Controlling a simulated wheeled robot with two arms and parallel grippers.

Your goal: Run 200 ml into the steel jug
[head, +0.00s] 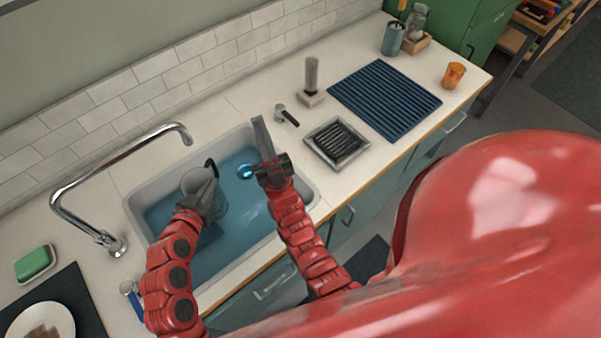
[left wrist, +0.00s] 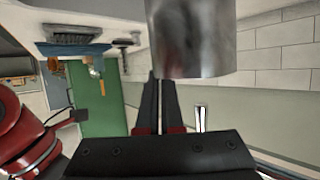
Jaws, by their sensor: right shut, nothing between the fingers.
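The steel jug (head: 196,180), grey with a black handle, is over the basin of blue water (head: 165,215). My left gripper (head: 208,196) is at the jug's near side, its fingers close together and meeting it. In the left wrist view the jug (left wrist: 190,40) fills the top middle, and the fingertips (left wrist: 160,80) end at its edge, partly hidden. The tap (head: 120,160) arches from the left; its spout end is above and slightly left of the jug. I see no water stream. My right gripper (head: 262,138) is shut and empty above the sink's right side.
A blue-handled lever (head: 132,298) is at the sink's front left, a black-handled one (head: 287,116) at its right. A green sponge (head: 35,263) lies left. A drain tray (head: 337,145), blue ribbed mat (head: 385,97) and orange cup (head: 453,75) are on the right counter.

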